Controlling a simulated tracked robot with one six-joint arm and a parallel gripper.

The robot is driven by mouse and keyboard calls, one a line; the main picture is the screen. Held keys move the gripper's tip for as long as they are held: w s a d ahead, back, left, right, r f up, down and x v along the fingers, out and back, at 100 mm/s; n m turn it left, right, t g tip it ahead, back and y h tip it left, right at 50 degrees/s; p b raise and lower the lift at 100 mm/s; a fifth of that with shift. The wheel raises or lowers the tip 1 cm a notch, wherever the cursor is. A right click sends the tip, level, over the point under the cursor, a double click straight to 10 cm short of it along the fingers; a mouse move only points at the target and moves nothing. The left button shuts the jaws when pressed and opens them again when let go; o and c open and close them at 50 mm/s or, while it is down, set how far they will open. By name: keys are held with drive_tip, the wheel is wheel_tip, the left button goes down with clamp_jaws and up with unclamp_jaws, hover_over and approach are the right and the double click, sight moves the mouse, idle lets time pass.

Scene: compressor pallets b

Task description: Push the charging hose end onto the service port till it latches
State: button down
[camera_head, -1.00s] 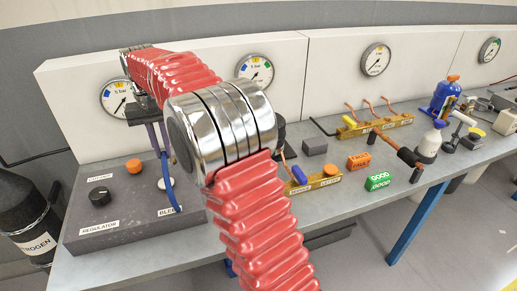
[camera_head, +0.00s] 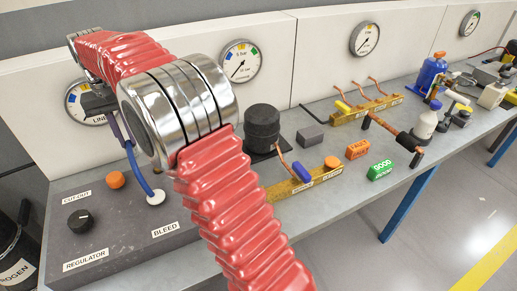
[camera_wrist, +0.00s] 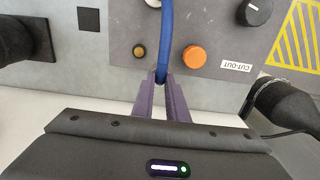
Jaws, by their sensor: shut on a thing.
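The blue charging hose (camera_head: 137,172) rises from a white round fitting near the BLEED label on the grey regulator panel to my gripper (camera_head: 118,128). In the wrist view, my gripper (camera_wrist: 162,80) has its purple fingers shut on the blue hose (camera_wrist: 166,32), above the panel edge beside the orange CUT-OUT knob (camera_wrist: 194,56). The hose's end is hidden at the fingers. I cannot clearly pick out the service port. A black compressor (camera_head: 263,125) stands right of my arm, with a copper pipe and a brass bar (camera_head: 298,187) in front carrying blue and orange caps.
The regulator panel (camera_head: 115,235) bears a black knob (camera_head: 79,221). Gauges (camera_head: 240,61) line the back wall. The bench front is mostly clear.

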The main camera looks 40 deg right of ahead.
drive_tip(key=shift+d, duration=0.2)
drive_tip(key=shift+s+d+r, duration=0.1)
drive_tip(key=shift+d, duration=0.1)
drive_tip(key=s+d+m, duration=0.6)
drive_tip(key=s+d, duration=0.5)
drive_tip(key=s, duration=0.4)
drive_tip(key=s+d+f+m, duration=0.1)
drive_tip(key=s+d+m, duration=0.5)
drive_tip(key=s+d, duration=0.6)
drive_tip(key=s, duration=0.3)
drive_tip(key=shift+s, duration=0.1)
drive_tip(key=shift+f, duration=2.15)
drive_tip(key=shift+f, duration=1.45)
